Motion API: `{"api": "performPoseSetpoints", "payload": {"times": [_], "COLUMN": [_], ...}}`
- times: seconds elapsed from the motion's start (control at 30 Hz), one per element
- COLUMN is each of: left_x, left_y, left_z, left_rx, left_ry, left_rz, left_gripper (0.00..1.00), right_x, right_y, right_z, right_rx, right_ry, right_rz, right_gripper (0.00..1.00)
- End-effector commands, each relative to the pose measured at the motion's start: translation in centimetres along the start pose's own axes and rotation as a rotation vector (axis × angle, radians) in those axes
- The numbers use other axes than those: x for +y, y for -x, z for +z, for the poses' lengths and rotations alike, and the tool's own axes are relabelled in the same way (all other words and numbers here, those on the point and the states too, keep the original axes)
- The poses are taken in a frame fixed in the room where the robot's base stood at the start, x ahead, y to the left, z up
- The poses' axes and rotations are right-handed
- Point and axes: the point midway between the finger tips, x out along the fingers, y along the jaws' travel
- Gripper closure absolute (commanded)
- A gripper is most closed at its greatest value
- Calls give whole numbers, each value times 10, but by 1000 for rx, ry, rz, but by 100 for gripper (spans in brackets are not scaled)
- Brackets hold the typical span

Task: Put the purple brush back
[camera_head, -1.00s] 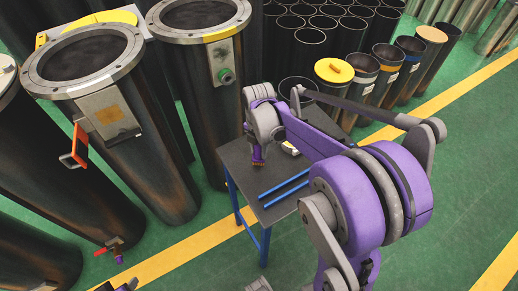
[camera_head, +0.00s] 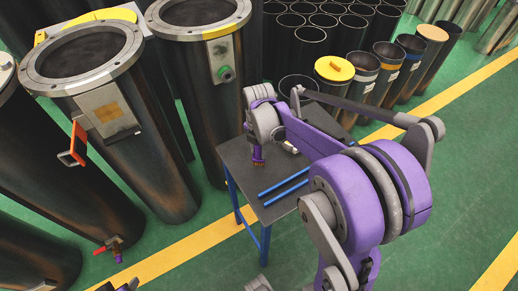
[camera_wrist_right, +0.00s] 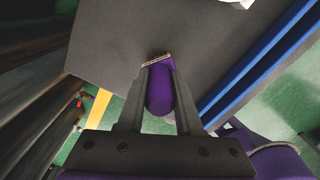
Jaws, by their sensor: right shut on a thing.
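The purple brush (camera_head: 258,153) is in my right gripper, with its pale brown bristle end pointing down. In the right wrist view the purple handle (camera_wrist_right: 160,90) sits between the two dark fingers of my right gripper (camera_wrist_right: 158,92), which is shut on it. In the head view the right gripper (camera_head: 250,133) is partly hidden by its own wrist. The brush shows over the dark tabletop (camera_head: 237,158), near its left side; I cannot tell whether the bristles touch it.
Two blue rods (camera_head: 284,186) lie on the table, right of the brush. A pale object on the table is partly hidden by my arm. Large flanged cylinders (camera_head: 205,90) stand close on the left. Several smaller tubes (camera_head: 383,75) stand behind. Green floor (camera_head: 430,180) is open at right.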

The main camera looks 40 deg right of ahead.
Motion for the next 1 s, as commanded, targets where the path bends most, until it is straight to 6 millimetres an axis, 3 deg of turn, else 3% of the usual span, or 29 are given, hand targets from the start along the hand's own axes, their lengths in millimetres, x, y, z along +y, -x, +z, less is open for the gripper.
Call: {"api": "performPoseSetpoints", "payload": {"times": [0.17,0.2,0.37,0.73,1.0], "left_x": [0,0,0,0,0], "left_y": [-1,-1,-1,0,4], "left_z": [1,1,1,0,-4], "left_rx": [0,0,0,0,3], "left_ry": [0,0,0,0,0], "left_rz": [0,0,0,0,0], "left_gripper": [50,50,50,50,50], "right_x": [0,0,0,0,0], "right_y": [-1,-1,-1,4,53], "right_z": [0,0,0,0,0], "right_rx": [0,0,0,0,0], "right_ry": [0,0,0,0,0], "right_rz": [0,0,0,0,0], "right_gripper": [100,59,31,31,31]}}
